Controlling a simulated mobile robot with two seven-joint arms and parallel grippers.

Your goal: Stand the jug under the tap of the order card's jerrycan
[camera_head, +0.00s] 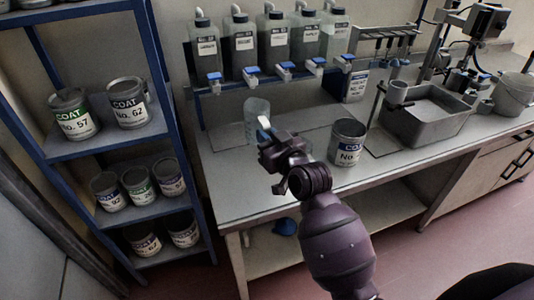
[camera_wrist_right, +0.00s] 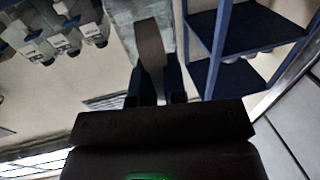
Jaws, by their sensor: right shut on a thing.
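The clear jug (camera_head: 252,116) is at the back left of the bench, below and in front of the jerrycan rack. My right gripper (camera_head: 264,135) is shut on it from the front. I cannot tell whether its base touches the bench. In the right wrist view, the jug (camera_wrist_right: 118,14) shows pale beyond my gripper's fingers (camera_wrist_right: 153,85). Several grey jerrycans (camera_head: 275,40) with white labels stand in a row on the rack, each with a blue-handled tap (camera_head: 284,66). In the picture the jug is under the second tap from the left. I cannot make out an order card. My left gripper is out of view.
A coat can (camera_head: 346,146) stands on the bench right of my gripper. Behind it is a labelled container (camera_head: 355,86). A grey sink (camera_head: 432,115) is at the right. A blue shelf rack (camera_head: 100,148) with coat cans stands left. The front-left bench top is clear.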

